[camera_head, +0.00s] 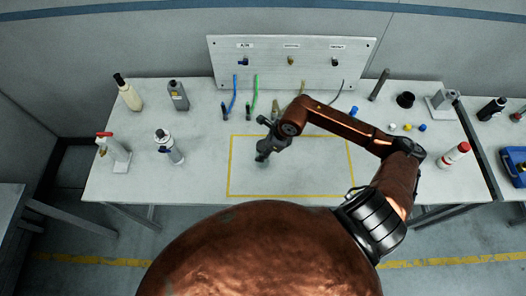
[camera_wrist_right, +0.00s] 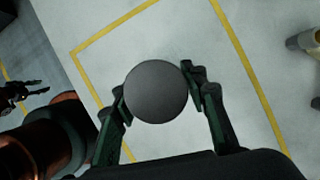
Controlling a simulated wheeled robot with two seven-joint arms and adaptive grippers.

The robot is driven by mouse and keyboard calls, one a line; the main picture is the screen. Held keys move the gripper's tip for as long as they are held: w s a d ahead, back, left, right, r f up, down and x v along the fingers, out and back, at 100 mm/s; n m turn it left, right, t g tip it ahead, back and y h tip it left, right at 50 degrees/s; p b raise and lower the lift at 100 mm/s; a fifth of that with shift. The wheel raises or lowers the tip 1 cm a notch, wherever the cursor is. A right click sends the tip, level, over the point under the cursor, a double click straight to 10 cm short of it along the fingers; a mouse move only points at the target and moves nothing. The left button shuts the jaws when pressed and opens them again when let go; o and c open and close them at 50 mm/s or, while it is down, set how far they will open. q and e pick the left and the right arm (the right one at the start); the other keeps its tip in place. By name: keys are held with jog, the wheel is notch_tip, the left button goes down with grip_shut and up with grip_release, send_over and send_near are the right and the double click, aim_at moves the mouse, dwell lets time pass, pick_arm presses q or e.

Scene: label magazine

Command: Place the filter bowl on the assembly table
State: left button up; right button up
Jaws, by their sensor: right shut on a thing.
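My right gripper (camera_head: 266,147) is over the yellow-outlined area of the assembly table (camera_head: 310,178). In the right wrist view, my right gripper (camera_wrist_right: 158,98) is shut on a dark grey round thing, which I take to be the filter bowl (camera_wrist_right: 155,93). Its round face is towards the camera, with a finger on each side. In the head view the filter bowl (camera_head: 262,157) shows small and dark below the fingers. I cannot tell whether it touches the table. At the left of the wrist view, a dark gripper, seemingly my left one (camera_wrist_right: 24,91), shows small.
A panel (camera_head: 290,65) with hoses stands at the back. The outlined area around the gripper is clear.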

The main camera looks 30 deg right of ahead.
jog(key=shift+f, duration=0.65)
jog(key=shift+f, duration=0.15)
jog(key=o, duration=1.2)
jog(key=v, duration=1.2)
jog(key=shift+b, duration=0.35)
